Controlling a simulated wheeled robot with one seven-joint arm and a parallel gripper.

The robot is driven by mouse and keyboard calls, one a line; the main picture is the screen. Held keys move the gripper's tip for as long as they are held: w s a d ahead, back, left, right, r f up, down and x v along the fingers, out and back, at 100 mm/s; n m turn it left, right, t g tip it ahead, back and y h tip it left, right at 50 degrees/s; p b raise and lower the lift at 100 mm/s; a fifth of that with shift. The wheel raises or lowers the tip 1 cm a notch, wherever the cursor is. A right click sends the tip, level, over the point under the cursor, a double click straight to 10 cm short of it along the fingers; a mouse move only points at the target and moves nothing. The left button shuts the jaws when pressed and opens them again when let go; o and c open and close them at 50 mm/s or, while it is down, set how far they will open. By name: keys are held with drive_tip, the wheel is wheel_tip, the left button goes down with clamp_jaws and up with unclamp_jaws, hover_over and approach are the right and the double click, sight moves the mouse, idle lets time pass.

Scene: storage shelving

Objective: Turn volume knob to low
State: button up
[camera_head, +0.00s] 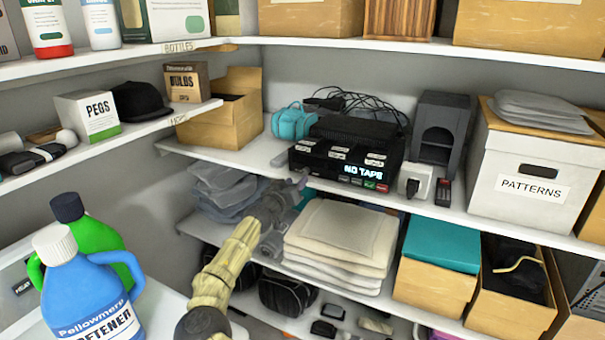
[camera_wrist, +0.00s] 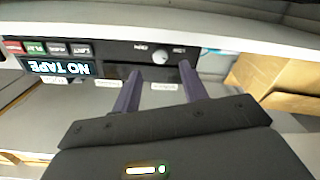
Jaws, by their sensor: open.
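A black tape player (camera_head: 318,163) with a lit "NO TAPE" display stands on the middle shelf, and it shows upside down in the wrist view (camera_wrist: 105,52). A small pale round knob (camera_wrist: 166,47) sits on its front face, with small lettering on both sides. The knob's setting is too small to tell. My gripper (camera_wrist: 160,69) is open and empty, with its two dark fingers pointing at the knob, one to each side of it. No contact shows. In the head view my gripper (camera_head: 299,182) is at the player's left front corner, and the knob cannot be made out.
A white plug adapter (camera_head: 414,181) and a dark remote (camera_head: 443,192) lie right of the player. A teal bag (camera_head: 291,123) and an open carton (camera_head: 226,122) stand left. Folded cloths (camera_head: 340,232) lie on the shelf below. The shelf edge runs close to my gripper.

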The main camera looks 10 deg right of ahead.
sight(305, 173)
drive_tip(key=shift+p+x, duration=0.55)
drive_tip(key=shift+x, duration=2.1)
clamp_jaws()
